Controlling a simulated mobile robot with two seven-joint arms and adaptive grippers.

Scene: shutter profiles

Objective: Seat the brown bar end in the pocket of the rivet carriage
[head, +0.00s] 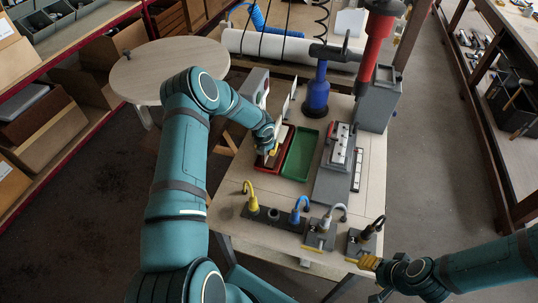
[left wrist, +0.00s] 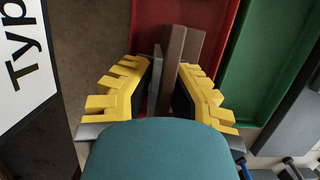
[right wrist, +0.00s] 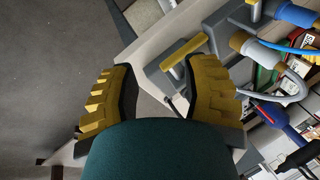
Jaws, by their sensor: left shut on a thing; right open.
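My left gripper (head: 268,149) is over the red tray (head: 281,165) in the head view. In the left wrist view its yellow fingers (left wrist: 162,98) are closed around a brown bar end (left wrist: 171,65). Another brown piece (left wrist: 191,58) and a thin grey piece (left wrist: 156,72) show beside it; whether they are also gripped is unclear. What seems to be the rivet carriage (head: 340,150) is the pale-topped block on the grey base under the red press; its pocket is too small to make out. My right gripper (head: 370,263) is open and empty near the table's front right corner; it also shows in the right wrist view (right wrist: 158,92).
A green tray (head: 301,154) stands right beside the red one. Several fixtures with yellow, blue, grey and black hooks (head: 303,217) line the table front. A blue bottle-shaped object (head: 317,92) and red press column (head: 377,45) rise behind. A round table (head: 160,72) stands behind left.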

